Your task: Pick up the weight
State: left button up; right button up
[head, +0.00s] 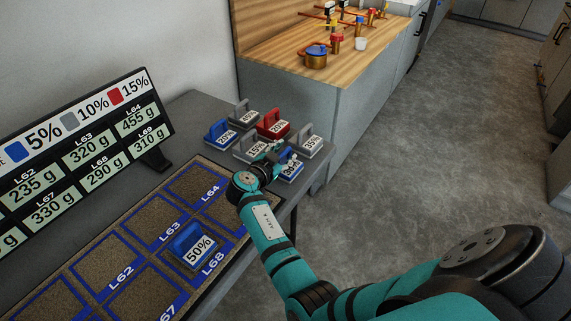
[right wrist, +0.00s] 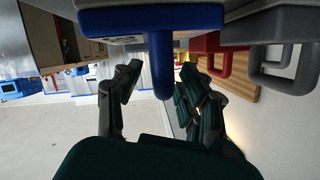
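Several labelled weights with loop handles stand at the far end of the grey table. A blue weight (head: 291,172) is at the near right of this group, partly hidden by my right gripper (head: 279,158). In the right wrist view, the blue weight (right wrist: 150,18) is at the top, its handle extending between the two fingers of my right gripper (right wrist: 160,88). The fingers are apart, with visible gaps on both sides of the handle. Another blue weight (head: 190,244), marked 50%, stands on the mat by L68. My left gripper is not in view.
Close by stand a red weight (head: 272,125), a grey weight (head: 311,146) and another blue weight (head: 219,135). A sign board (head: 85,160) stands along the left. The mat (head: 150,215) has blue-edged squares. A wooden counter (head: 290,75) with pots is behind; open floor lies right.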

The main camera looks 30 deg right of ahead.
jog(key=shift+c, duration=1.1)
jog(key=c, duration=0.5)
jog(key=shift+d, duration=0.1)
grip_shut()
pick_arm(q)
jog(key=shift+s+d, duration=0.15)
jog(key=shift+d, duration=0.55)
